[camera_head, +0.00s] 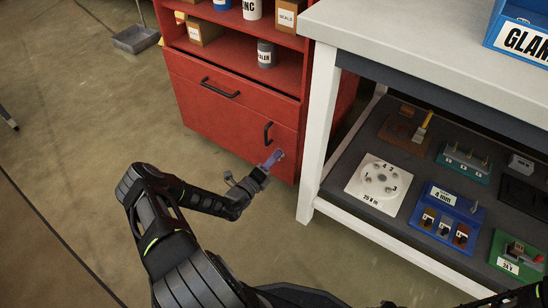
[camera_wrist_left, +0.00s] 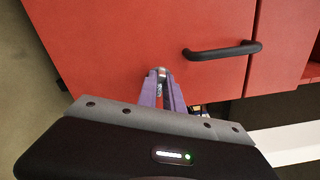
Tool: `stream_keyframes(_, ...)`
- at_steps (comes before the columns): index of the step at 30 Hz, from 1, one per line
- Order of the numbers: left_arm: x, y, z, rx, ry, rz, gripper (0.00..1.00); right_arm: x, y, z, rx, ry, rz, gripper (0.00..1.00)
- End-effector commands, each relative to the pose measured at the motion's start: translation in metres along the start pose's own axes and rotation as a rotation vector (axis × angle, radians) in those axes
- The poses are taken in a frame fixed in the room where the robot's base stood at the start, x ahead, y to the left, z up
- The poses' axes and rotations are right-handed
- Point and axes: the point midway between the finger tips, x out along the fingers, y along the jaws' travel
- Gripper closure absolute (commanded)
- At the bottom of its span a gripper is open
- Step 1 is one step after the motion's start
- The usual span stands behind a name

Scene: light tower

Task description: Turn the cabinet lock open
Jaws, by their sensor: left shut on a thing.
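The red cabinet (camera_head: 205,120) stands at the upper middle of the head view, with its doors closed. The cabinet lock (camera_wrist_left: 162,71) is a small grey metal piece low on the door front. My left gripper (camera_head: 276,156) reaches it from the front, and its purple fingers also show in the wrist view (camera_wrist_left: 161,80). The fingers are shut on the lock, touching the door face. The fingertips hide most of the lock, so its turn angle cannot be told. My right gripper is not in view.
Black handles (camera_head: 268,132) sit on the cabinet front, one just above my left gripper. A white-framed workbench (camera_head: 318,130) stands close on the right, its lower shelf holding a numbered white plate (camera_head: 365,188) and several coloured blocks.

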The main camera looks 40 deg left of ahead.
Motion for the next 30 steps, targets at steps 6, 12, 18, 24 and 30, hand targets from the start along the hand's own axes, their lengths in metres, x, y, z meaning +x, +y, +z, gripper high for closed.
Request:
stream_keyframes(6,-0.0004,0.0015,-0.0005,-0.188,0.0,0.002,1.0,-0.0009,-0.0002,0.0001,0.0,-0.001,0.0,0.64)
stream_keyframes(12,-0.0003,0.0019,-0.0004,-0.318,-0.001,0.001,1.0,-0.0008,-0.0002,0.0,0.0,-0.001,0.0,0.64)
stream_keyframes(18,-0.0004,0.0022,-0.0003,-0.389,-0.001,0.001,1.0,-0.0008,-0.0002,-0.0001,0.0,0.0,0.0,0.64)
stream_keyframes(24,-0.0004,0.0023,-0.0005,-0.41,0.0,0.002,1.0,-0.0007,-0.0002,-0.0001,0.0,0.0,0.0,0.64)
stream_keyframes(30,-0.0004,0.0023,-0.0005,-0.412,0.0,0.002,1.0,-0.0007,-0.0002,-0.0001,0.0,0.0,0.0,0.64)
